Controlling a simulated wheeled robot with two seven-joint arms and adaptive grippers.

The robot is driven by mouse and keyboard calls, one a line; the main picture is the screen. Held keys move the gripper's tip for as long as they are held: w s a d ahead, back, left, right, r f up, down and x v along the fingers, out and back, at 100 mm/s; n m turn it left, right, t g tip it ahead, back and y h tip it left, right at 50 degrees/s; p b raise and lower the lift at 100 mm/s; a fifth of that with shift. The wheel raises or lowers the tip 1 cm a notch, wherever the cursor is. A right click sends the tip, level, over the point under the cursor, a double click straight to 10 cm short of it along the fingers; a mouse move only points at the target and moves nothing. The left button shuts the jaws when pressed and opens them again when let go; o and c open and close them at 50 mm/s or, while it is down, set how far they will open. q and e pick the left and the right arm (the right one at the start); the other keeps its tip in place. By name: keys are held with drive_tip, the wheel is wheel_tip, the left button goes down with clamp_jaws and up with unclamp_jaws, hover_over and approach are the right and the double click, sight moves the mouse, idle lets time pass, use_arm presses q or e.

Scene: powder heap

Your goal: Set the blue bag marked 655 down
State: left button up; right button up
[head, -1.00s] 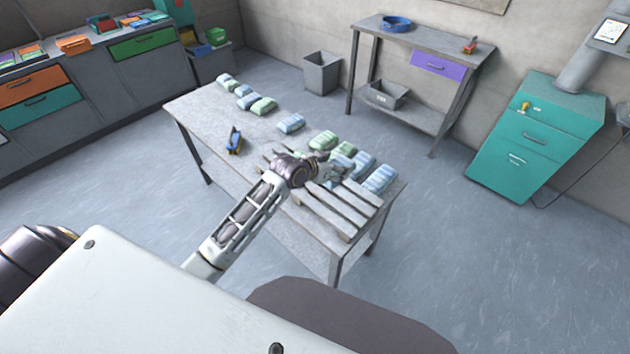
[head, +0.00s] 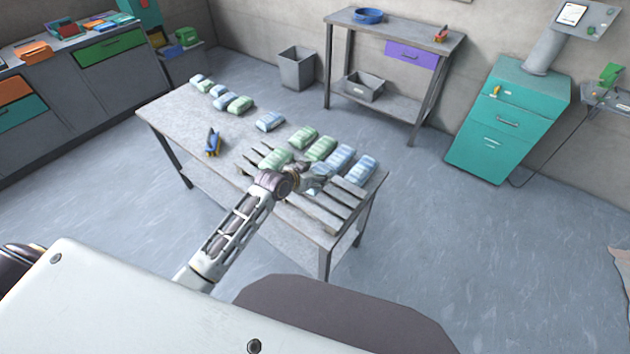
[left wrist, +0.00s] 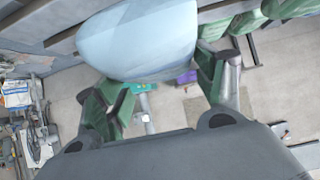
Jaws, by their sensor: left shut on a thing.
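My left gripper (head: 312,180) is shut on a pale blue bag (left wrist: 140,42), which fills the top of the left wrist view between the green fingers. In the head view the held bag (head: 320,170) is mostly hidden by the hand, over a slatted grey pallet (head: 318,212) on the long table. I cannot read a number on it, nor tell whether it touches the pallet. Two blue bags, one (head: 341,157) and another (head: 361,169), lie just beyond the gripper. My right gripper is not in view.
Green bags (head: 320,148) lie along the pallet's far side, one (head: 276,160) close by my wrist. A blue bag (head: 270,121) and several others lie farther left on the table (head: 180,118), with a blue-and-dark tool (head: 213,142). Bare tabletop lies between them. The floor around is clear.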

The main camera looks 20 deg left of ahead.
use_arm(q)
drive_tip(key=shift+f, duration=1.8)
drive_tip(key=shift+f, duration=0.1)
drive_tip(key=o, duration=1.5)
drive_tip(key=shift+c, duration=0.2)
drive_tip(key=v, duration=1.2)
